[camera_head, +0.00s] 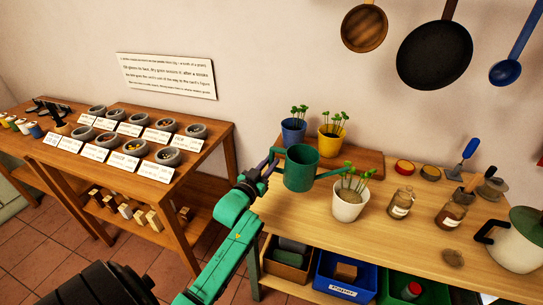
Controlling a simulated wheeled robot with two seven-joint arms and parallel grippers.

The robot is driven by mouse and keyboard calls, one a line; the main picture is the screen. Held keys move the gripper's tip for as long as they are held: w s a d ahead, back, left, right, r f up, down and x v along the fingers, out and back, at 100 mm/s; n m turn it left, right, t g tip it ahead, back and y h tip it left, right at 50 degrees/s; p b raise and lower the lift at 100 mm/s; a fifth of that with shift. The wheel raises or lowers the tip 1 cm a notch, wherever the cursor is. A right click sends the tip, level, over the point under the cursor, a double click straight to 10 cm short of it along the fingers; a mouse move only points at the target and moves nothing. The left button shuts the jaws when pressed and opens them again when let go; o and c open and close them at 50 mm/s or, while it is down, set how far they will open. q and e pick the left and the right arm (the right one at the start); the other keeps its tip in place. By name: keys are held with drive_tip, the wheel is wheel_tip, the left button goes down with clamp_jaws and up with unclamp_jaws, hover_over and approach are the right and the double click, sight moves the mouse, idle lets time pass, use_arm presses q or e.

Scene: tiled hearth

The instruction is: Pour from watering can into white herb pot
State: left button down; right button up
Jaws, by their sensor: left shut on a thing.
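The green watering can (301,170) is in the middle of the head view, held over the left part of the wooden table. My left gripper (265,174) is shut on its handle, at the can's left side. The can looks close to upright, and its spout points right, towards the plant in the white herb pot (349,206). The spout tip is close to the leaves; I cannot tell whether it is right over the pot. No water shows. The white pot stands on the table with green sprouts in it. My right gripper is not in view.
A blue pot (293,134) and a yellow pot (331,143) with plants stand behind the can. Glass jars (401,202) and a white lidded pot (516,242) stand to the right. A side table (190,178) with several bowls is at left. Pans (436,52) hang above.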

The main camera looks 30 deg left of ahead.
use_arm(q)
wheel_tip(320, 180, up, 4)
drive_tip(key=m+p, duration=0.3)
drive_tip(key=shift+d+r+g, duration=0.1)
drive_tip(key=shift+r+g, duration=0.1)
drive_tip(key=shift+g, duration=0.1)
drive_tip(key=shift+f+b, duration=0.25)
drive_tip(key=shift+b, duration=0.05)
idle(0.4)
wheel_tip(320, 180, up, 5)
drive_tip(key=m+p, duration=0.2)
drive_tip(key=p, duration=0.5)
hover_over(271, 153)
drive_tip(key=d, duration=0.1)
drive_tip(key=shift+m+b, duration=0.3)
drive_tip(key=shift+b, duration=0.05)
